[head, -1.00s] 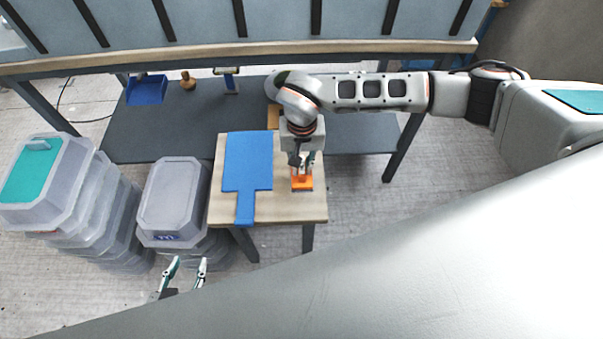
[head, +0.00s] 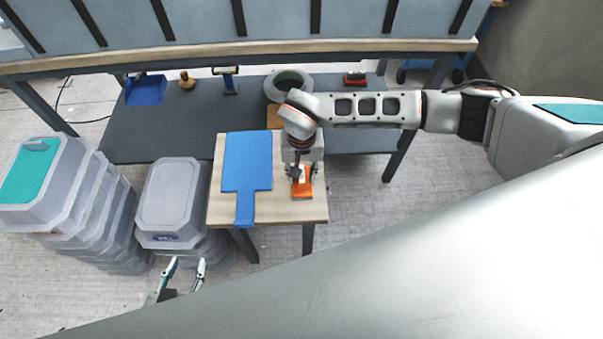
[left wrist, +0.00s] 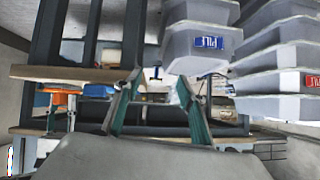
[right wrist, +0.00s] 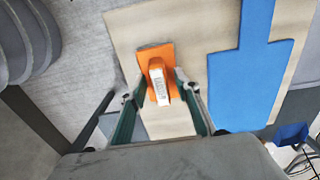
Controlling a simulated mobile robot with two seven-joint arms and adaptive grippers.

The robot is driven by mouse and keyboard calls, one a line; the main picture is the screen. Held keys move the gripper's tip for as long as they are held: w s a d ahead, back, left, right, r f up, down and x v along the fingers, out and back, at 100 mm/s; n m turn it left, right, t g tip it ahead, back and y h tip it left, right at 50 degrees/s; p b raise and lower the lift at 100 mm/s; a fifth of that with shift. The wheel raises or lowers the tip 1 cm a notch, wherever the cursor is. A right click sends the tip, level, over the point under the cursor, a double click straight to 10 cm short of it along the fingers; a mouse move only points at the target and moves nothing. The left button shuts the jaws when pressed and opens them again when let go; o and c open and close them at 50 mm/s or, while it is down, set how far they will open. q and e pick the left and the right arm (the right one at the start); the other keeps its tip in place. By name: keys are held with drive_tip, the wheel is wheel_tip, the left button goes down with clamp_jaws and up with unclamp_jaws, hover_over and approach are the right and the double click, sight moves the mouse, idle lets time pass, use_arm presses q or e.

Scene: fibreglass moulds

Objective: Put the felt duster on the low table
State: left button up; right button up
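An orange pad with a raised handle and white label, which I take for the felt duster (head: 304,190), lies flat on the low table (head: 285,213), right of a blue paddle-shaped sheet (head: 247,160). My right gripper (head: 296,178) is above it and partly covers it in the head view. In the right wrist view the duster (right wrist: 157,66) shows between and beyond the fingertips of my right gripper (right wrist: 157,88), which are apart; the handle looks narrower than the gap. My left gripper (head: 184,268) is open and empty, left of the table's front.
Stacked clear bins (head: 172,200) stand left of the table, with more bins (head: 60,185) farther left.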

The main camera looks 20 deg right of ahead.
drive_tip(key=shift+r, duration=0.25)
wheel_tip(320, 180, up, 12)
drive_tip(key=p, duration=0.1)
idle(0.4)
idle(0.3)
drive_tip(key=shift+f, duration=0.1)
